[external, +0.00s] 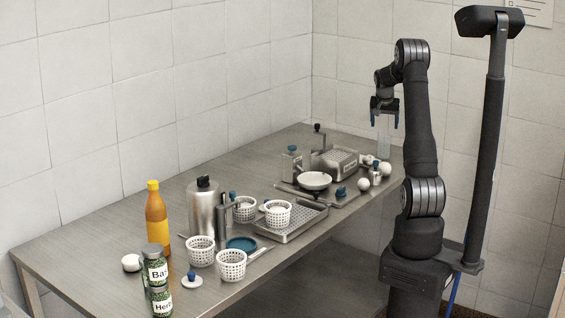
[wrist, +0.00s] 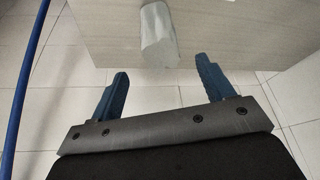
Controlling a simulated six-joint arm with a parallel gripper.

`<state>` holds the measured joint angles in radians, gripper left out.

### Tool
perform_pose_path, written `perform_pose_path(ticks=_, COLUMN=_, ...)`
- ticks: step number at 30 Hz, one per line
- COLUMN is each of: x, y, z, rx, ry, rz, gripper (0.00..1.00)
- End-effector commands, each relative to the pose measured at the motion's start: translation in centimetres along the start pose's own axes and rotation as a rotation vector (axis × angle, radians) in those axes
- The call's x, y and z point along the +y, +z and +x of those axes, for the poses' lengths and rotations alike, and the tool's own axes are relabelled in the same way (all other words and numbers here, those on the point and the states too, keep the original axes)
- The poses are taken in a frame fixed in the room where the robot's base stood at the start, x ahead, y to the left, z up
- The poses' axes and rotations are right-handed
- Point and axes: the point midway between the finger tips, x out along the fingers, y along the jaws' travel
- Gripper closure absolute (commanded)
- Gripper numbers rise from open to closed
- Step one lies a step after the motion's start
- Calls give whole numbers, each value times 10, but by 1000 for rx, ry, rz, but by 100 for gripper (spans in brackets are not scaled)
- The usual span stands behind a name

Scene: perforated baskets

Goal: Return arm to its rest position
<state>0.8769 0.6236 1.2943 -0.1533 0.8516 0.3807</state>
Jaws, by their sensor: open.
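My gripper (external: 385,114) hangs pointing down over the far right end of the steel table (external: 130,243), high above it. Its blue fingers are spread apart. In the wrist view my gripper (wrist: 162,77) is also open, with nothing between the fingers. The wrist view shows floor tiles below and the table edge beyond the fingertips. A pale, clear-looking block or glass (wrist: 157,35) stands at that edge, apart from the fingers. A tall clear glass (external: 383,139) shows just under the gripper in the external view.
White perforated baskets (external: 231,264) stand on the table's near half, around a perforated tray (external: 303,222). An orange bottle (external: 157,222), a steel canister (external: 203,212) and green jars (external: 154,265) are at the left. A white bowl (external: 314,181) and a grater-like box (external: 336,165) are farther back.

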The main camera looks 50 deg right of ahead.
Motion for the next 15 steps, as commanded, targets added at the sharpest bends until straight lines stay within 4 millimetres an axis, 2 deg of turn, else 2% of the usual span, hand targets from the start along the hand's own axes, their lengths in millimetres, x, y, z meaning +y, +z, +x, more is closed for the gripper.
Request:
perform_pose_path(ticks=5, x=0, y=0, z=-16, rx=0, ry=0, rz=0, gripper=26)
perform_pose_path(ticks=15, x=0, y=0, z=-18, rx=-1, ry=0, rz=0, gripper=26)
